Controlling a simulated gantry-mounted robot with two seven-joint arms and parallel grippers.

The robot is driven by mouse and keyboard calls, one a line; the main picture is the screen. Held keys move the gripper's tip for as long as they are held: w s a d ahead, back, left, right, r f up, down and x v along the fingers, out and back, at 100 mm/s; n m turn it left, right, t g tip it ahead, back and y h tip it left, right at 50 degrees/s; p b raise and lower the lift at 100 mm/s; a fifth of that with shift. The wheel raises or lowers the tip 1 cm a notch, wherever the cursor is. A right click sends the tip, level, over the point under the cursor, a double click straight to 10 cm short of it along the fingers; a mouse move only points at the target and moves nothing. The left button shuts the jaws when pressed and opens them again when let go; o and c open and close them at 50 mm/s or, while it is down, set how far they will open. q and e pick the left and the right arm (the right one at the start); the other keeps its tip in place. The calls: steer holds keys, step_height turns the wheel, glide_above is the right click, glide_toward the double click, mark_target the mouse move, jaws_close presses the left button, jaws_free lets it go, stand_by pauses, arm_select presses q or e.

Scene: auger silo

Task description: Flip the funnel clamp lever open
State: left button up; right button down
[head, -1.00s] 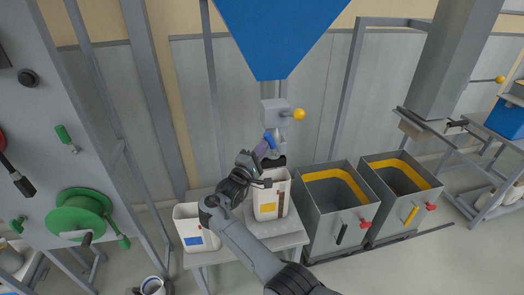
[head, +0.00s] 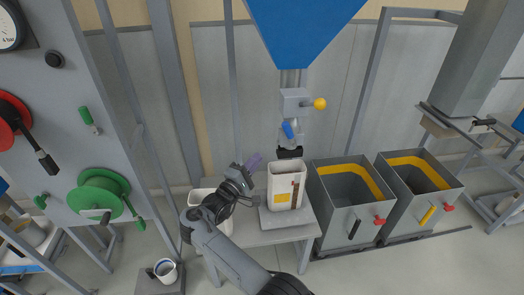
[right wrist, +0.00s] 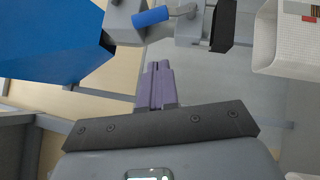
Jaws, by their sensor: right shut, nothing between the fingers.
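The blue funnel (head: 303,30) hangs at the top of the head view, with a grey valve block (head: 295,102) and a yellow knob (head: 320,104) below it. The blue clamp lever (head: 287,129) sits under the block, slanting, above a black collar (head: 290,152). In the right wrist view the lever's blue handle (right wrist: 151,17) is at the top, on a grey bracket. My right gripper (head: 254,161) has purple fingers, shut and empty, below and left of the lever with a visible gap. The fingers also show in the wrist view (right wrist: 155,82). My left gripper is not in view.
A white container (head: 282,200) with a yellow label stands on a scale under the collar. Another white container (head: 196,198) is partly behind my right arm. Two grey bins (head: 335,203) stand to the right.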

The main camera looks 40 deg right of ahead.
steer(key=shift+v, duration=0.85)
steer(key=shift+f, duration=0.1)
